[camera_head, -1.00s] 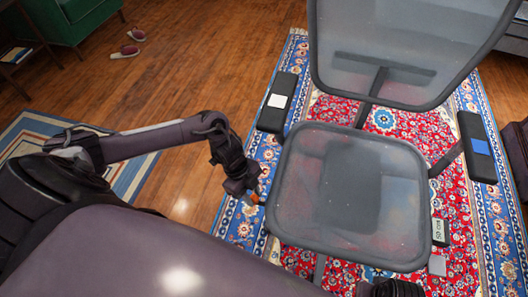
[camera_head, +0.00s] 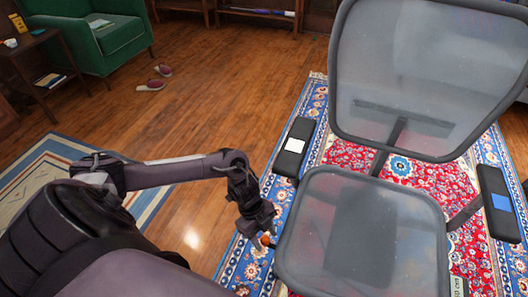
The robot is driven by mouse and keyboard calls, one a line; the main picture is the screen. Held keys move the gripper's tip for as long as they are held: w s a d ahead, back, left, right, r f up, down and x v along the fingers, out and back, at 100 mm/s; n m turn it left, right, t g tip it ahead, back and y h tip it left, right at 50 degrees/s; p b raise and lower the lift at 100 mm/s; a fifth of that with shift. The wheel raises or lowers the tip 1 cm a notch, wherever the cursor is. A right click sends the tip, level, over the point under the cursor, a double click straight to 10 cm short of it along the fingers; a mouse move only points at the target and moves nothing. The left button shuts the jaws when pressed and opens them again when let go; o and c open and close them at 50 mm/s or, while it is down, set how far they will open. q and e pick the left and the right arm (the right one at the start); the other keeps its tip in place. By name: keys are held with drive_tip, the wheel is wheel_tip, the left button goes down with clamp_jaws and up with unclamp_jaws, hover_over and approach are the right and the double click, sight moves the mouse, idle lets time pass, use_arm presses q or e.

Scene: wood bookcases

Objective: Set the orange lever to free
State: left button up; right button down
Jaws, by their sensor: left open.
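The office chair has a grey mesh seat (camera_head: 357,236) and a mesh backrest (camera_head: 425,85). The orange lever (camera_head: 265,240) shows as a small orange bit at the left side of the seat. My left gripper (camera_head: 262,243) is open at the lever, pointing down beside the seat's left edge. Its fingers and the lever overlap in view, and I cannot tell whether they touch. The lever's setting and any marking on it are too small to read. My right gripper is not in view.
The left armrest (camera_head: 288,160) bears a white label, and the right armrest (camera_head: 499,207) a blue one. The chair stands on a red and blue patterned rug (camera_head: 310,99). A green armchair (camera_head: 110,35) and slippers (camera_head: 151,86) lie beyond open wood floor.

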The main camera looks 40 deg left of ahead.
use_arm(q)
drive_tip(key=shift+a+r, duration=0.15)
drive_tip(key=shift+r, duration=0.15)
drive_tip(key=p+v, duration=0.1)
drive_tip(key=v, duration=0.6)
drive_tip(key=shift+p, duration=0.3)
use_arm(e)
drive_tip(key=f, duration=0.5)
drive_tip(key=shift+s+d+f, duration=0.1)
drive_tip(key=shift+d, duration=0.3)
